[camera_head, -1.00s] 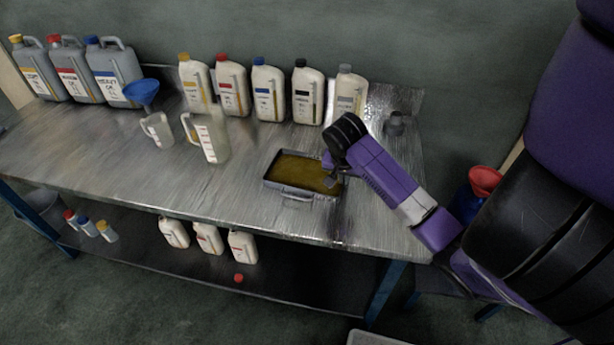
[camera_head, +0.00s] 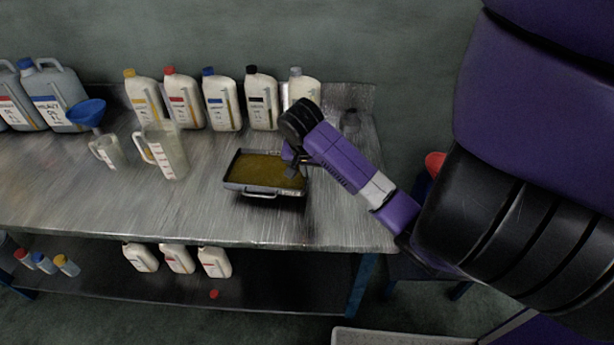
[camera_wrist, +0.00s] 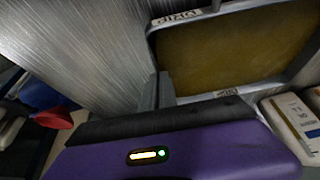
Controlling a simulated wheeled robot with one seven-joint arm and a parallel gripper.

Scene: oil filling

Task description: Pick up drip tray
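The drip tray (camera_head: 232,187) is a shallow grey rectangular pan with brownish-yellow liquid in it and a handle on its front side. It appears level on the metal workbench. My gripper (camera_head: 290,168) is at the tray's right side, and its tip overlaps the rim in the head view. In the wrist view, the gripper fingers (camera_wrist: 158,92) show as narrow grey plates close together by a corner of the labelled tray rim (camera_wrist: 205,97). I cannot tell whether the rim is between them or whether they touch it. My wrist hides part of that area.
The workbench (camera_head: 210,215) holds several oil bottles (camera_head: 221,103) along the back, a measuring jug (camera_head: 168,155), and a smaller jug (camera_head: 112,151) left of the tray. The bench surface in front of the tray is clear.

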